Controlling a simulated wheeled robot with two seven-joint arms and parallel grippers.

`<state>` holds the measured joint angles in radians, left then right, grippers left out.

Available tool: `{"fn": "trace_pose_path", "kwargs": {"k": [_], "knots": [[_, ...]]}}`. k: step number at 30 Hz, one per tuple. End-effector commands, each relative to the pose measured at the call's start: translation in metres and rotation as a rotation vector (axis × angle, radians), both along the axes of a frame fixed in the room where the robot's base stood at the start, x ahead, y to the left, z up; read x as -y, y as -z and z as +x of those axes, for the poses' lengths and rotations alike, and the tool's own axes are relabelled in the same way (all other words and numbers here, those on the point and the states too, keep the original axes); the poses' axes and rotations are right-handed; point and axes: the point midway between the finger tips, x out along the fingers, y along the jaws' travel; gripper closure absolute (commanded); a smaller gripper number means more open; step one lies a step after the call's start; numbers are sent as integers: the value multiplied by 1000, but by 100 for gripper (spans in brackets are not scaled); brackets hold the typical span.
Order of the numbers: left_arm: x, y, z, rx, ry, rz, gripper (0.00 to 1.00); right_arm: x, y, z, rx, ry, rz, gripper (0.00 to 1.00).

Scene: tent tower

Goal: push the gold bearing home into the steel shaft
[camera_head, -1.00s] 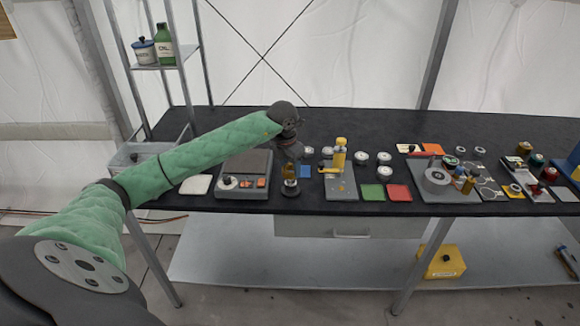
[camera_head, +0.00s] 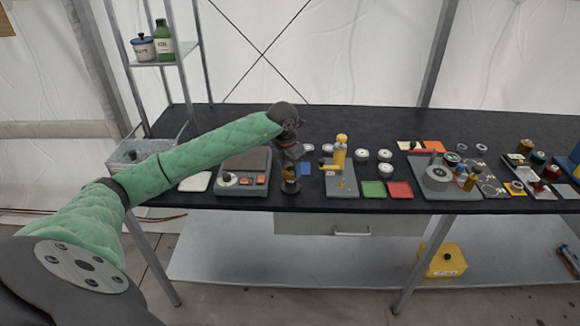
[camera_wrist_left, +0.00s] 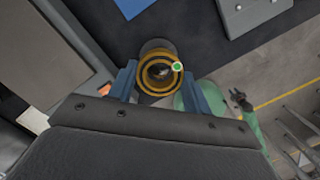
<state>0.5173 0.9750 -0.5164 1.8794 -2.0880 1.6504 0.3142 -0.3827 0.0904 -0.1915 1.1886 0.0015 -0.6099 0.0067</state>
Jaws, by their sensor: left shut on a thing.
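The gold bearing (camera_wrist_left: 141,78) shows in the left wrist view as a gold ring between two blue fingers. In the head view it is a small gold piece (camera_head: 289,174), partly covered by the gripper. My left gripper (camera_head: 289,167) points down at it and is shut on it; the fingers also show in the left wrist view (camera_wrist_left: 158,82). The dark steel shaft (camera_head: 290,188) stands upright on the table directly below the bearing. How deep the bearing sits cannot be told. A small dark claw, probably my right gripper (camera_wrist_left: 240,98), shows far below; its jaws are unclear.
A grey scale (camera_head: 242,188) stands left of the shaft. A grey fixture with a yellow post (camera_head: 340,160) stands close on the right. A blue square (camera_head: 306,169) lies just behind. Green (camera_head: 373,189) and red mats lie farther right.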

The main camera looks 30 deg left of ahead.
Motion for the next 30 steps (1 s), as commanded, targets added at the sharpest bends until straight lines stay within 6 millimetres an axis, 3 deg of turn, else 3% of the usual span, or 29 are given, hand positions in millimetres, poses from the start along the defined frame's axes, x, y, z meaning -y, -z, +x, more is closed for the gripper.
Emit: {"fn": "trace_pose_path", "kwargs": {"k": [27,28,30], "knots": [[0,19,0,1,0,0,76,0,17,0,0,0,0,64],[0,18,0,1,0,0,49,0,17,0,0,0,0,64],[0,18,0,1,0,0,35,0,16,0,0,0,0,64]]}}
